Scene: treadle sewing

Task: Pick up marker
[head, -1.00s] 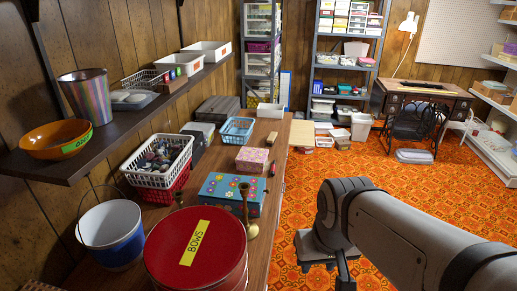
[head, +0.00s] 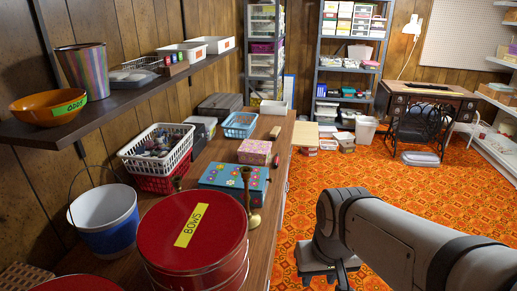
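A small, slim dark-and-red item (head: 276,160) lies on the wooden counter in the head view, beside the right side of the pink patterned box (head: 255,151). It may be the marker, but it is too small to be sure. My gripper (head: 324,276) hangs below the end of my arm, over the orange carpet to the right of the counter. It points down and appears open, with its fingers apart and carpet between them. It is well away from the small item. The fingertips are only partly clear.
The counter (head: 279,185) holds a red BOWS tin (head: 195,232), brass candlesticks (head: 248,198), a flowered blue box (head: 220,176), a white basket (head: 157,148) and a blue-and-white bucket (head: 106,220). A dark shelf (head: 60,131) overhangs its left side. Carpet (head: 420,190) is open to the right.

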